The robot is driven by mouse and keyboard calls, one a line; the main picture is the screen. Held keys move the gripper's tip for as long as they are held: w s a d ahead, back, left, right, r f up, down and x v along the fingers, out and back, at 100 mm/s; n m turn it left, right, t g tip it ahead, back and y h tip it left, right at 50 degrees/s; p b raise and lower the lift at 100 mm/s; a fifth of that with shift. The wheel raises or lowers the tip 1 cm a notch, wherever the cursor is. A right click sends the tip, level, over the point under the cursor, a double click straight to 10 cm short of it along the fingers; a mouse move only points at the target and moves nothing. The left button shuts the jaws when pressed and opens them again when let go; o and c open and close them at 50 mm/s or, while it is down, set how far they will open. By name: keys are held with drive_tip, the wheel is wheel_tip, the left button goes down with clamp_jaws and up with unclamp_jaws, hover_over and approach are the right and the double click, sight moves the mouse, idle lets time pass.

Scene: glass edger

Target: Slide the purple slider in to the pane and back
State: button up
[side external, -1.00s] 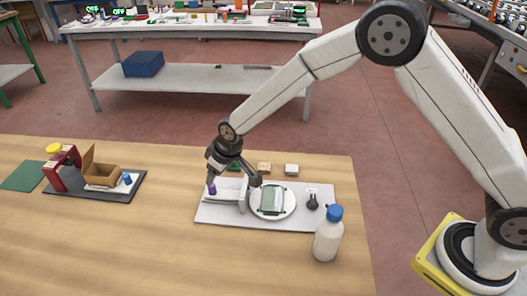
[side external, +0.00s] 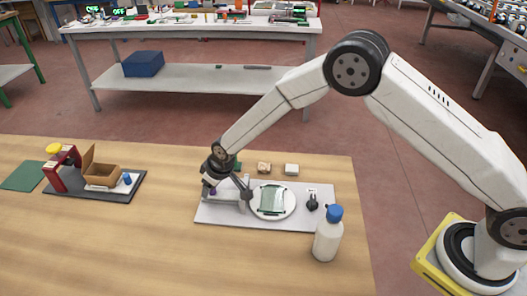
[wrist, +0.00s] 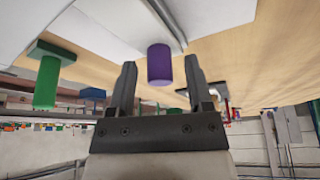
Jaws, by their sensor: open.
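The purple slider's knob (wrist: 160,65) is an upright-sided cylinder in the wrist view, between the two spread fingers of my gripper (wrist: 160,85), with gaps on both sides. In the side view my gripper (side external: 211,192) is down at the left end of the light grey board, and the purple knob is mostly hidden by it. A grey rail and upright block (side external: 243,204) stand beside it. The greenish glass pane (side external: 271,199) lies on a white round turntable (side external: 291,203) to the right of the block.
A white bottle with a blue cap (side external: 327,237) stands at the board's front right corner. A black knob (side external: 312,202) is on the board (side external: 270,226). Small blocks (side external: 291,170) lie behind it. A dark tray with a cardboard box (side external: 102,175) is far left. Bare table lies between.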

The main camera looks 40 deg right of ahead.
clamp_jaws()
idle(1.4)
